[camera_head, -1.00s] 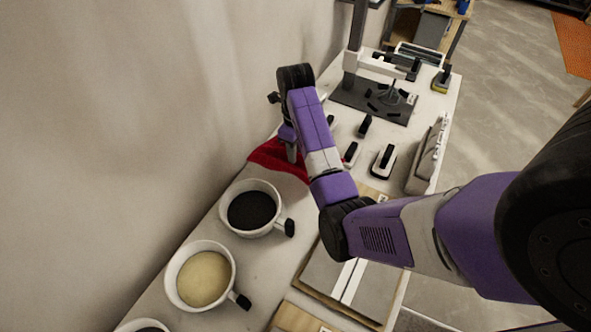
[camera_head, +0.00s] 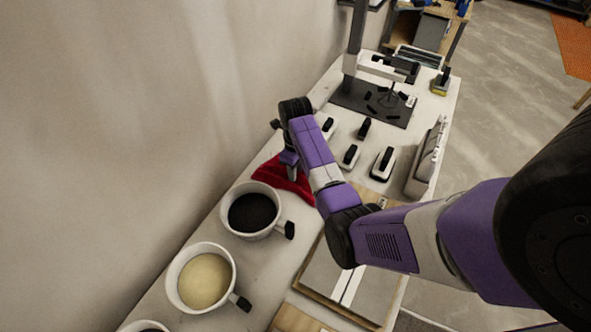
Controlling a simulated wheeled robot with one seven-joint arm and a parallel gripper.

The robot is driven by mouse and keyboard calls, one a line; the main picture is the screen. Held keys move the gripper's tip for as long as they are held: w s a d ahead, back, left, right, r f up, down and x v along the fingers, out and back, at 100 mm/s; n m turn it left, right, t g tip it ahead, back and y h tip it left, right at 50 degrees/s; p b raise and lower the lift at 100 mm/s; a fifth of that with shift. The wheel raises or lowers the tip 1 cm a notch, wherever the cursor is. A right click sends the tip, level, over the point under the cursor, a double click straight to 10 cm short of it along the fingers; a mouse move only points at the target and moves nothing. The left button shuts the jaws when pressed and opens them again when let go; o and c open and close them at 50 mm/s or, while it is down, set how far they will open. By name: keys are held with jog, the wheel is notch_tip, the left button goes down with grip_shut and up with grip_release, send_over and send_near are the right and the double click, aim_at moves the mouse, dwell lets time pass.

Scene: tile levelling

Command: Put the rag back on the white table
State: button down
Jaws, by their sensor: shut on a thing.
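A red rag (camera_head: 268,173) lies bunched on the white table (camera_head: 235,262), beside the wall and just beyond a pot with dark contents. My gripper (camera_head: 291,178) points down at the rag and is shut on it. The rag spreads out on both sides of the gripper and appears to rest on or very near the table top. The fingertips are small and partly lost against the rag, and my arm covers part of the scene to the right of it.
A pot with dark contents (camera_head: 252,212) and one with pale contents (camera_head: 204,279) stand nearer. Several black-and-white tools (camera_head: 383,163) stand right of the rag. A dark mat (camera_head: 370,103) lies beyond, and a framed grey tile panel (camera_head: 362,290) lies at front right.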

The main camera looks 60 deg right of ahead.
jog(key=c, duration=1.1)
grip_release()
jog(key=shift+f, duration=0.1)
notch_tip(320, 180, up, 12)
jog(key=shift+r+p, duration=0.2)
jog(key=shift+p, duration=0.15)
